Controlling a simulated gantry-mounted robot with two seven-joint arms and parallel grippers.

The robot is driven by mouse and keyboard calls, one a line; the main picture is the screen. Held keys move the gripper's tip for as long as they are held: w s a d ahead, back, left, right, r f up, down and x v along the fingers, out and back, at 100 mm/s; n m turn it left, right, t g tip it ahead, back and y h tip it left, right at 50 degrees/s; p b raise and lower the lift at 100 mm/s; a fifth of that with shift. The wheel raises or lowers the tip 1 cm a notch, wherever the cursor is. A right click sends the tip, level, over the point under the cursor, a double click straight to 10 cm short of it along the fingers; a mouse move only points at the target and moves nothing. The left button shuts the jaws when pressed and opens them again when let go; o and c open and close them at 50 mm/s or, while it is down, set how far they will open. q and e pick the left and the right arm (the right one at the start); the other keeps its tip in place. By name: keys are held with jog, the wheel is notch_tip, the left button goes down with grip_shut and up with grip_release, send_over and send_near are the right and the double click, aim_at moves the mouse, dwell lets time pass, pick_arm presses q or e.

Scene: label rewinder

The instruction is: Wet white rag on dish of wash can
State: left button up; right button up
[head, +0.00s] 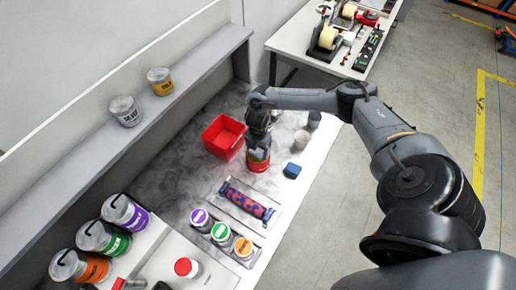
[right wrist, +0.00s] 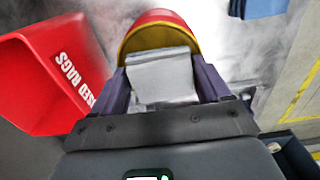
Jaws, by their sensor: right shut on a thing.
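The wash can (head: 259,166), red with a yellow band, stands on the grey bench; its round rim also shows in the right wrist view (right wrist: 152,20). My right gripper (head: 259,147) is directly above the can. In the right wrist view the gripper (right wrist: 163,92) is shut on the folded white rag (right wrist: 160,70), which lies between its two fingers. The rag overlaps the can's dish from this angle; whether it touches or presses on it I cannot tell. The rag is hidden by the gripper in the head view. My left gripper is not in view.
A red used-rags bin (head: 222,138) stands just left of the can. A blue folded cloth (head: 292,171) lies to its right, with a pale cup (head: 301,140) behind. A patterned roller in a tray (head: 246,204) and several ink cans are in front.

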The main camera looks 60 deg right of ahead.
aim_at(258, 149)
notch_tip(258, 149, up, 3)
jog(key=p, duration=0.3)
notch_tip(258, 149, up, 4)
jog(key=p, duration=0.3)
jog(key=shift+p, duration=0.35)
